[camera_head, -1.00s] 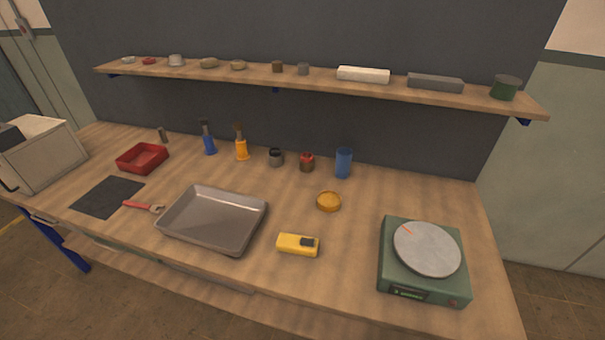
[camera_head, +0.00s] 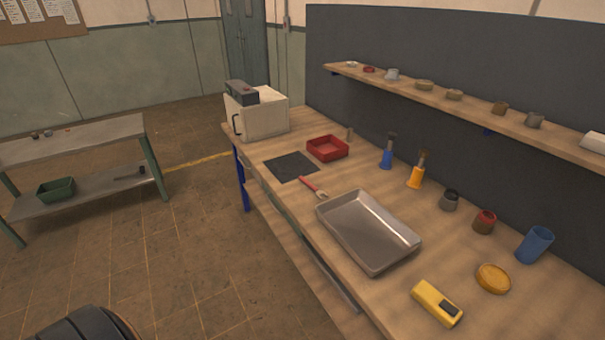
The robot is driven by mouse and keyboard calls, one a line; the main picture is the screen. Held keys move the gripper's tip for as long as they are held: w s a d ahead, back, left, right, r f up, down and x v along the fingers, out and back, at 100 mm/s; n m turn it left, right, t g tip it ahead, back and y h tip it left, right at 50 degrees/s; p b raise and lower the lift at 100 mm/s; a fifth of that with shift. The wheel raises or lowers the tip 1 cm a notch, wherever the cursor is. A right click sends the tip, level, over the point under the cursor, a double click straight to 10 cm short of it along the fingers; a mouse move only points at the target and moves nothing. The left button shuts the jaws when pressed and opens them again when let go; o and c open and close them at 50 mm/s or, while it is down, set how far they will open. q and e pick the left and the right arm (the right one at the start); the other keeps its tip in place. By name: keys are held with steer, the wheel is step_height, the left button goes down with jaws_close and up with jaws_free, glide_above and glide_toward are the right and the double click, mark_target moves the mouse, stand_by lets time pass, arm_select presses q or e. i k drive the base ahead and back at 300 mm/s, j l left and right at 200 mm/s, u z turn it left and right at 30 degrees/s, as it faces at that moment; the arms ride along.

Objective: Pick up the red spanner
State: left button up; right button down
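The red spanner (camera_head: 313,187) lies on the wooden workbench (camera_head: 290,222), between the dark mat and the metal tray. Its red handle points toward the mat and its grey head toward the tray. Nothing touches it or covers it. Neither of my grippers is in the head view.
A dark mat (camera_head: 291,167), red bin (camera_head: 327,148) and white box-shaped appliance (camera_head: 258,113) stand beyond the spanner. A metal tray (camera_head: 368,231) lies on its near side. A yellow device (camera_head: 437,302) is nearer. Open floor (camera_head: 190,240) separates the bench from a low grey table (camera_head: 75,138).

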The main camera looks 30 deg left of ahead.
mark_target(318, 193)
steer(key=u, duration=0.85)
steer(key=i+j, duration=0.15)
steer(key=j, duration=0.15)
steer(key=i+j, duration=0.15)
steer(key=j, duration=0.15)
